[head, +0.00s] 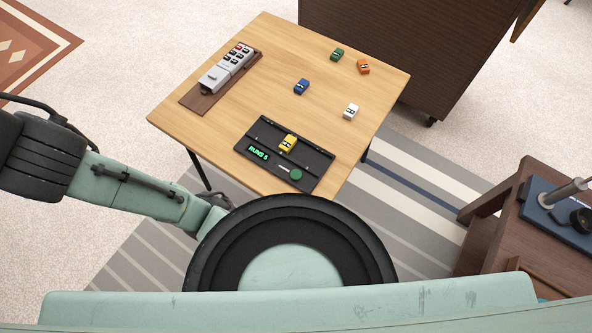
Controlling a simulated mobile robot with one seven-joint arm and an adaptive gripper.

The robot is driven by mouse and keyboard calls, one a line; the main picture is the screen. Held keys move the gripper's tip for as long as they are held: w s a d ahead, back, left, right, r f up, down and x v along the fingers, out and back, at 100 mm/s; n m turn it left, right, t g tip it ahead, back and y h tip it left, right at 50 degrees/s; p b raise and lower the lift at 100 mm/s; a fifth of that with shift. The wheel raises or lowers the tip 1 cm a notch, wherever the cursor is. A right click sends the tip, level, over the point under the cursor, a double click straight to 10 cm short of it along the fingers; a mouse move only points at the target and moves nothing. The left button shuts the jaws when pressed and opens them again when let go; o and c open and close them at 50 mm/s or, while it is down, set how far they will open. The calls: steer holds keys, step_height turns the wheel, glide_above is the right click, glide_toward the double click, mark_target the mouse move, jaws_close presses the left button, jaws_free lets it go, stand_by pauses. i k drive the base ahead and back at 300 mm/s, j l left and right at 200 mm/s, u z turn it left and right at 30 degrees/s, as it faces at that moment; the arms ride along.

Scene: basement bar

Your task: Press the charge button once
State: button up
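A black flat device (313,167) lies on the wooden table (200,110), near its front edge. A yellow toy car (287,144) sits on it. Its left part has a lit green display (258,153) that seems to read "RUNS 5". A round green button (296,173) is on its front right part, with a small light mark beside it that is too small to read. I cannot confirm that this is the charge button. My arm comes in from the left, below and apart from the table. My gripper is not visible.
A grey device with several buttons (222,76) lies on a brown board (193,97) at the table's left. Blue (301,87), green (337,55), orange (363,67) and white (351,111) toy cars stand at the back right. A dark cabinet (400,45) stands behind; a brown side table (487,235) is at right.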

mark_target(295, 175)
steer(key=j+z, duration=0.2)
steer(key=z, duration=0.25)
steer(key=j+z, duration=0.2)
steer(key=z, duration=0.25)
steer(key=j+z, duration=0.25)
steer(key=z, duration=0.2)
steer(key=k+j+z, duration=0.15)
steer(key=j, duration=0.2)
steer(key=k+j+z, duration=0.15)
steer(key=j, duration=0.15)
steer(key=k+j+z, duration=0.15)
steer(key=j, duration=0.2)
steer(key=k+j, duration=0.4)
steer(key=j, duration=0.2)
